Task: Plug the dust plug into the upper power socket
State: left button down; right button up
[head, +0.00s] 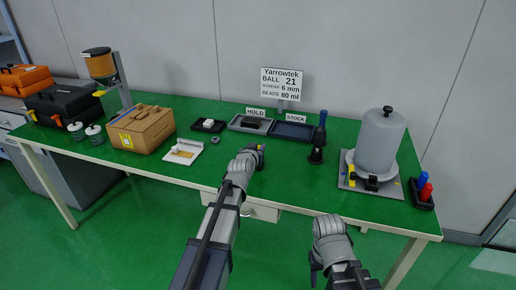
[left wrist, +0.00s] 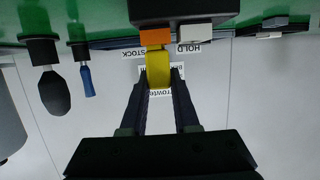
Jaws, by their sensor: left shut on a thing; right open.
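My left gripper (head: 261,149) is over the green table in the head view, low in front of the HOLD tray. In the left wrist view the left gripper (left wrist: 158,75) is shut on a small yellow piece (left wrist: 158,70), probably the dust plug. The yellow piece meets or overlaps an orange block (left wrist: 155,37) on a dark block (left wrist: 185,12); whether it is inserted cannot be told. A pale block (left wrist: 194,34) sits beside the orange one. No socket opening is visible. My right gripper (head: 316,268) is open and empty, off the table's front edge.
The HOLD tray (head: 234,125) and STOCK tray (head: 312,136) lie behind the left gripper. The front right table is clear.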

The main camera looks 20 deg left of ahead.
pick_arm(q)
jog(key=shift+f, duration=0.3)
jog(key=c, duration=0.6)
grip_release()
jog(key=shift+p+v, duration=1)
jog(key=shift+v, duration=2.9)
